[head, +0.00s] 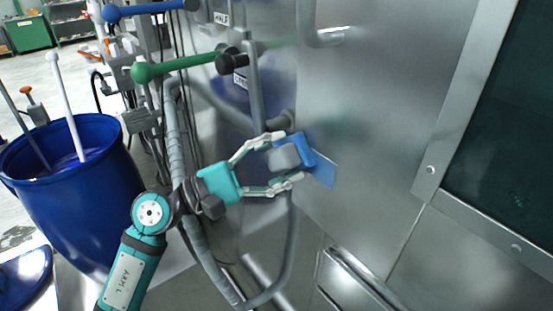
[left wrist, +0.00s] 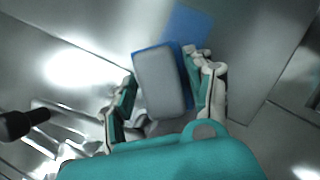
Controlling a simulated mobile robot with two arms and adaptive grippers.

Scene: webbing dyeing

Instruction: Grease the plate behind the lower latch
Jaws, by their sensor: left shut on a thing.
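My left gripper (head: 284,160) is shut on a grey block with a blue layer (head: 285,156), held at the steel wall of the machine. In the left wrist view, the same block (left wrist: 162,88) sits between the two fingers (left wrist: 160,95). A flat blue rectangular plate (head: 326,174) shows on the steel just beyond the block; it also shows in the left wrist view (left wrist: 186,25). The block hides part of it. I cannot tell whether the block touches the plate. I cannot make out the lower latch for sure. My right gripper is not in view.
A blue barrel (head: 75,200) with white rods stands at the left. Green (head: 175,67) and blue (head: 150,9) lever handles stick out above my left arm. A grey hose (head: 288,250) loops below the gripper. A dark window (head: 510,130) is at the right.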

